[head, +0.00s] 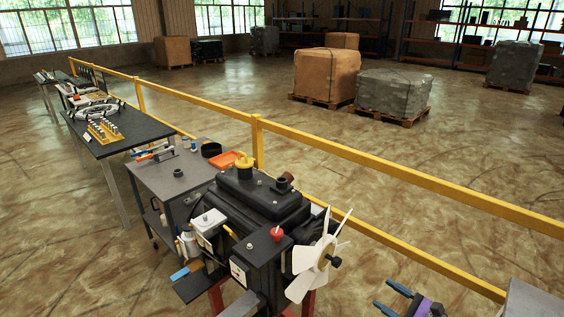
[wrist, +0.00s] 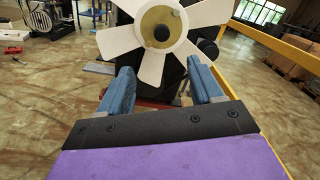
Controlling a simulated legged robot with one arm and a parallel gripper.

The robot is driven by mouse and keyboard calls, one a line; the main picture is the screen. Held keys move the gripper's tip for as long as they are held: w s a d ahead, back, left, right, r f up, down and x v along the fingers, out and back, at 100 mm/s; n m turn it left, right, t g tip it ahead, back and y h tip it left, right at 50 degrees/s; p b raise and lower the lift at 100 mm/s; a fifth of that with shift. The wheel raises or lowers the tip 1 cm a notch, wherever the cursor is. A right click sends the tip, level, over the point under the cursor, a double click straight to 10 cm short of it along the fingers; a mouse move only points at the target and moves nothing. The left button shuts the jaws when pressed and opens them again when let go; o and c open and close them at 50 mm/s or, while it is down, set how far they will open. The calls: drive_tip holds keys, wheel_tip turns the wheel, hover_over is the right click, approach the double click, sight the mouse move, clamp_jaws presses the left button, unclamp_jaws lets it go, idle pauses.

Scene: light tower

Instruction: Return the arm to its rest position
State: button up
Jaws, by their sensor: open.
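My gripper (head: 402,297) shows at the lower right of the head view, partly cut off by the bottom edge. In the wrist view its two blue fingers (wrist: 160,92) stand wide apart with nothing between them. An engine (head: 258,205) with a white fan (head: 318,256) stands to the left of my gripper in the head view. In the wrist view the white fan (wrist: 157,35) is in front of and beyond the fingertips, apparently apart from them. The rest of my arm is mostly out of view.
A yellow railing (head: 390,170) runs behind the engine and past my gripper. A grey workbench (head: 165,180) and a black table (head: 120,130) stand to the left. A grey surface (head: 535,300) is at the lower right corner. Wrapped pallets (head: 327,75) stand far back on open floor.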

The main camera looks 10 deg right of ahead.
drive_tip(key=w+a+r+n+g+y, duration=0.2)
drive_tip(key=a+r+n+g+y, duration=0.35)
drive_tip(key=a+r+n, duration=0.55)
drive_tip(key=s+a+r+n+g+h, duration=0.1)
drive_tip(key=s+a+r+n+g, duration=0.2)
drive_tip(key=a, duration=0.5)
drive_tip(key=s+a+r+n+g+h, duration=0.1)
drive_tip(key=s+a+r+g, duration=0.15)
drive_tip(key=a+g, duration=0.4)
drive_tip(key=s+a+n+g+h, duration=0.2)
drive_tip(key=s+a+n+h, duration=0.15)
drive_tip(key=s, duration=0.35)
drive_tip(key=s+a+n+g+h, duration=0.1)
drive_tip(key=s+a+n+h, duration=0.25)
drive_tip(key=s, duration=0.45)
drive_tip(key=s+d+n+t+h, duration=0.1)
drive_tip(key=s+d+n+h, duration=0.1)
drive_tip(key=s+d+h, duration=0.5)
drive_tip(key=s+d, duration=0.1)
drive_tip(key=s, duration=0.2)
drive_tip(key=shift+t, duration=0.3)
